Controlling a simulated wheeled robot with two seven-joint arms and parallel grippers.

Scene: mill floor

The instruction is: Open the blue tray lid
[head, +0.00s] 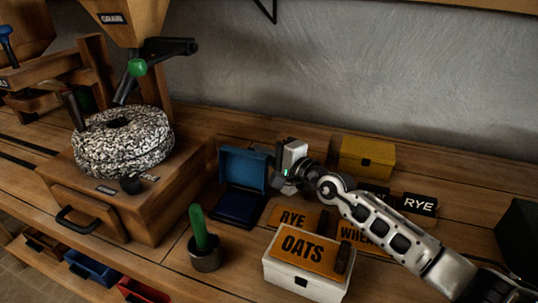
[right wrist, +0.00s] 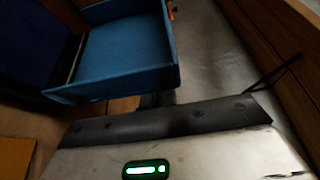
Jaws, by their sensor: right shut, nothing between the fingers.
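The blue tray (head: 237,207) sits on the bench between the mill and my right gripper. Its blue lid (head: 243,168) stands raised at the back, with its hollow inner side facing the front. My right gripper (head: 279,163) is shut and empty, close beside the lid's right edge; I cannot tell whether they touch. In the right wrist view the raised lid (right wrist: 125,50) fills the upper left, beyond the gripper's body, and the fingertips are not clear. My left gripper is not in view.
A stone mill (head: 122,140) stands at left. A cup with a green handle (head: 200,235) is in front of the tray. A white box (head: 305,285) bears an OATS plate (head: 304,252); RYE and WHEAT plates lie behind it. A yellow box (head: 367,157) stands near the wall.

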